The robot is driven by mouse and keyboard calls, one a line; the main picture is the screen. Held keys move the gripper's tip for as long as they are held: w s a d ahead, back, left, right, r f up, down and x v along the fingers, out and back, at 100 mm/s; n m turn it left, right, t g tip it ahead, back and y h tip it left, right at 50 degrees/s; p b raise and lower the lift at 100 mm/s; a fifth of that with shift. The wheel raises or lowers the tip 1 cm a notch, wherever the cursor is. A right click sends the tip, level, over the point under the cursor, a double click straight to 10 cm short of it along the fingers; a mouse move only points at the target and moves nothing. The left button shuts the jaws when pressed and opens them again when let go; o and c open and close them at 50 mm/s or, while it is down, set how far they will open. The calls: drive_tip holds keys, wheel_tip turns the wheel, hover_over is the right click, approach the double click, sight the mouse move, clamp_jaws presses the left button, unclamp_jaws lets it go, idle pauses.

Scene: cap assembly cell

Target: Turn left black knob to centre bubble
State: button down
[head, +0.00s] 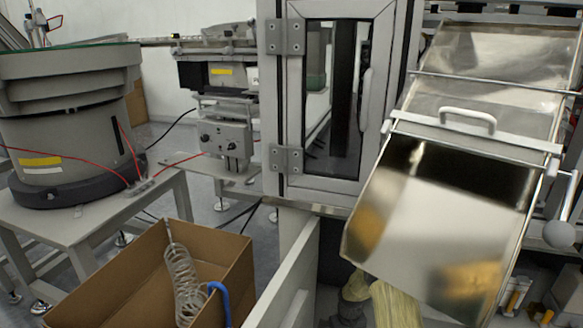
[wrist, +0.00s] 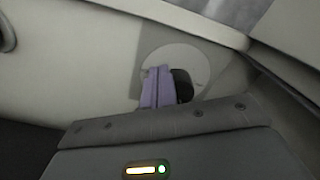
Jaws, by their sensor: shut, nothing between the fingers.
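A grey box (head: 226,140) with small dark knob-like parts (head: 205,147) on its front stands on a stand at the centre left of the head view. I cannot tell which of these is the left black knob. No bubble can be made out. My gripper (wrist: 159,72) shows only in the wrist view, with its purple fingers together and empty. Behind and beside the fingers is a pale round disc (wrist: 201,62), with a dark rounded part (wrist: 183,85) just right of them. I cannot tell what that part is or whether the fingers touch it.
A large grey feeder bowl (head: 70,110) stands on a table at left. An open cardboard box (head: 95,285) with a clear coiled hose (head: 182,280) is in front. A framed glass door (head: 335,95) stands centrally, and a metal hopper (head: 440,225) with a white handle fills the right.

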wheel_tip(320, 180, up, 6)
drive_tip(key=p, duration=0.5)
idle(0.4)
drive_tip(key=shift+s+a+r+n+b, duration=0.15)
drive_tip(key=shift+a+n+b, duration=0.1)
drive_tip(key=shift+n+b, duration=0.9)
drive_tip(key=shift+w+a+r+n+b, duration=0.1)
drive_tip(key=shift+a+r+n+b, duration=0.1)
drive_tip(key=shift+n+b, duration=1)
drive_tip(key=shift+s+a+r+n+b, duration=0.2)
drive_tip(key=shift+n+b, duration=0.45)
drive_tip(key=shift+b, duration=0.95)
drive_tip(key=shift+w, duration=0.1)
drive_tip(key=shift+f, duration=0.1)
